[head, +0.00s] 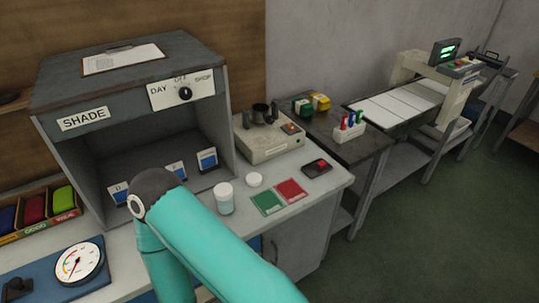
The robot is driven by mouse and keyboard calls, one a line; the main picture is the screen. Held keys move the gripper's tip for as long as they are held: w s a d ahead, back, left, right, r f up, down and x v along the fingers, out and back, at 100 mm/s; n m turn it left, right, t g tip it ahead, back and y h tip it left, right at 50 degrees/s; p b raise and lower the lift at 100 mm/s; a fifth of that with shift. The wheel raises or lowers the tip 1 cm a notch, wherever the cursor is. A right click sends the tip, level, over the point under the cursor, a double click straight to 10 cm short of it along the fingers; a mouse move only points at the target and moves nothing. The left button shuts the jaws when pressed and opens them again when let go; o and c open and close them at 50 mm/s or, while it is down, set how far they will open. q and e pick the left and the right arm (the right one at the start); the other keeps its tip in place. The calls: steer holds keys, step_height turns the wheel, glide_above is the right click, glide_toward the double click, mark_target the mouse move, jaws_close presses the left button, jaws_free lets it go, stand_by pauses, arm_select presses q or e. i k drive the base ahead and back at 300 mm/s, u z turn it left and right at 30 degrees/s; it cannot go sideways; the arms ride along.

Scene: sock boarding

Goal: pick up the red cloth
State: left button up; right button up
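A flat red square (291,190) lies on the pale worktop beside a green square (268,202); I cannot tell whether it is cloth or card. A red folded piece (35,208), cloth-like, sits in a divided tray at the far left, between a blue and a green piece. A teal arm of mine rises from the bottom edge, bends at a dark joint and goes back down out of the picture. Neither of my grippers shows, so I cannot see whether they hold anything.
A grey shade booth (84,120) stands behind the arm. A white jar (224,198), a small lid (254,180) and a dark handheld device (317,168) are near the squares. A round dial (79,263) sits front left. A bench with white panels (395,105) runs back right.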

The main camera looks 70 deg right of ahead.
mark_target(322, 164)
steer(key=z, duration=0.4)
steer(key=i, duration=0.15)
steer(key=u, duration=1)
steer(key=k, duration=2.1)
steer(key=u, duration=1.65)
steer(key=i, duration=0.05)
steer(key=z, duration=3.2)
steer(key=i, duration=1.05)
